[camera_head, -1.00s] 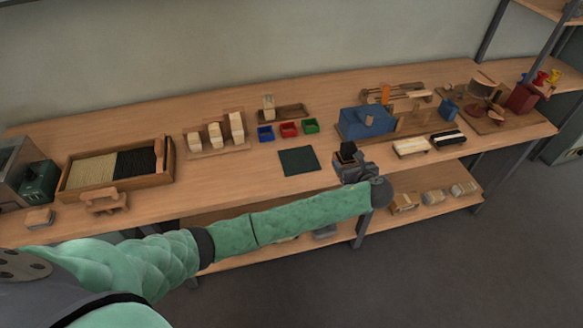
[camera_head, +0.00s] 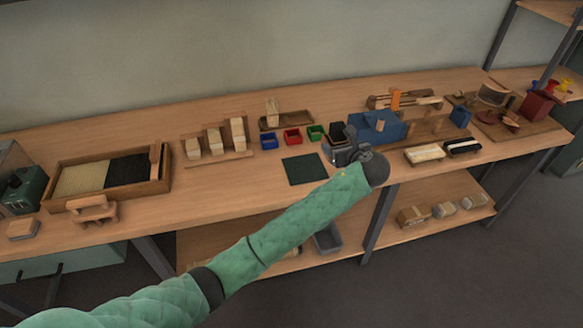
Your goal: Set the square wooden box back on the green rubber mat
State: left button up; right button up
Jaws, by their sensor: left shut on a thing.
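The green rubber mat (camera_head: 304,169) lies flat and bare on the workbench near its front edge. My left gripper (camera_head: 340,148) is just right of the mat and slightly farther back. It is shut on a small box with a dark top (camera_head: 337,130), which I take to be the square wooden box. The gripper hides most of the box, so its wooden sides and its height above the bench are hard to tell. My right gripper is not in view.
Blue (camera_head: 269,142), red (camera_head: 292,136) and green (camera_head: 315,133) bins stand behind the mat. A blue fixture (camera_head: 376,128) is close to the right of the gripper. Brushes (camera_head: 424,152) lie farther right.

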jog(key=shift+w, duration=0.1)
